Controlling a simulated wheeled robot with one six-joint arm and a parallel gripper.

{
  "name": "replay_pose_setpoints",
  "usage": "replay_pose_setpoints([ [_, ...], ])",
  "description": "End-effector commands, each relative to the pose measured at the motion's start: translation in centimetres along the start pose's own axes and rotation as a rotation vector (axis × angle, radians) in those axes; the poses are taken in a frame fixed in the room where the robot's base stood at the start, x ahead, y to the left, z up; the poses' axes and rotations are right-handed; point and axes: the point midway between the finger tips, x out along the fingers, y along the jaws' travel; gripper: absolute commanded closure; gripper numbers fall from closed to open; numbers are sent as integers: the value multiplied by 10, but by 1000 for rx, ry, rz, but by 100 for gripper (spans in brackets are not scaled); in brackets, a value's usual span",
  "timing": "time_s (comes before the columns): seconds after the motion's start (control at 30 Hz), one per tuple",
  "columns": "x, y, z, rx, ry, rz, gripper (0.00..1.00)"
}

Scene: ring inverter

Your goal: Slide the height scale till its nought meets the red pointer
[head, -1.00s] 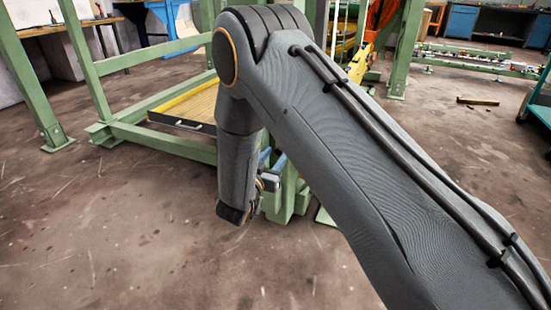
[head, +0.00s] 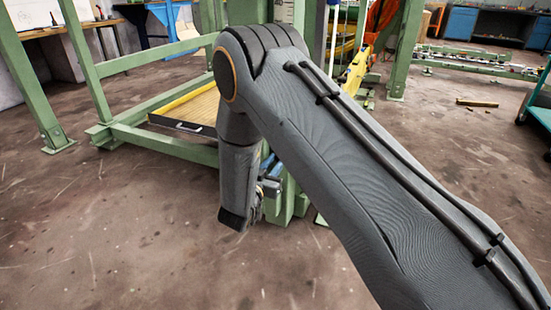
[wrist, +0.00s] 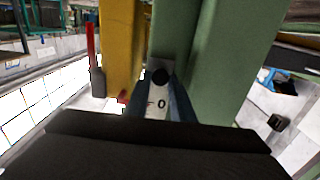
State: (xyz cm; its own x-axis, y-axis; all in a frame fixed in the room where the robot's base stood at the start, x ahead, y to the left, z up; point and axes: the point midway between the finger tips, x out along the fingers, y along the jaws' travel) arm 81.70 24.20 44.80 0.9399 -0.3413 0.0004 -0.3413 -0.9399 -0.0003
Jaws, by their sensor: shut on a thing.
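In the wrist view, the height scale (wrist: 155,103) is a white strip with a printed 0, lying against a green post. A dark round knob (wrist: 160,77) sits just above the 0. My gripper (wrist: 162,82) has its blue fingers on either side of the strip and is shut on the knob. A small red tip (wrist: 122,97), which looks like the red pointer, shows left of the scale by the yellow post. I cannot tell whether it is level with the 0. In the head view my arm hides most of this area.
The yellow post (wrist: 118,40) and green post (wrist: 225,60) stand close around my gripper. A red rod with a grey end (wrist: 97,80) is at the left. In the head view, a wooden panel (head: 190,108) lies in the green frame (head: 165,143); the front floor is clear.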

Motion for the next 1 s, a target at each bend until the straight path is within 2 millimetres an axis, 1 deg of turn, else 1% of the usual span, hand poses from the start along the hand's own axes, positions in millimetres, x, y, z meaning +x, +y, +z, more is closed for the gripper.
replay_pose_setpoints([
  [0.23,0,0,1,-1,-1,0,100],
  [0.27,0,0,1,-1,-1,0,74],
  [0.33,0,0,0,-1,-1,0,62],
  [0.67,-2,0,0,-1,-1,-1,61],
  [0.77,-11,-1,0,-2,-1,-3,61],
  [1.0,-51,-1,-1,-3,-1,-3,61],
])
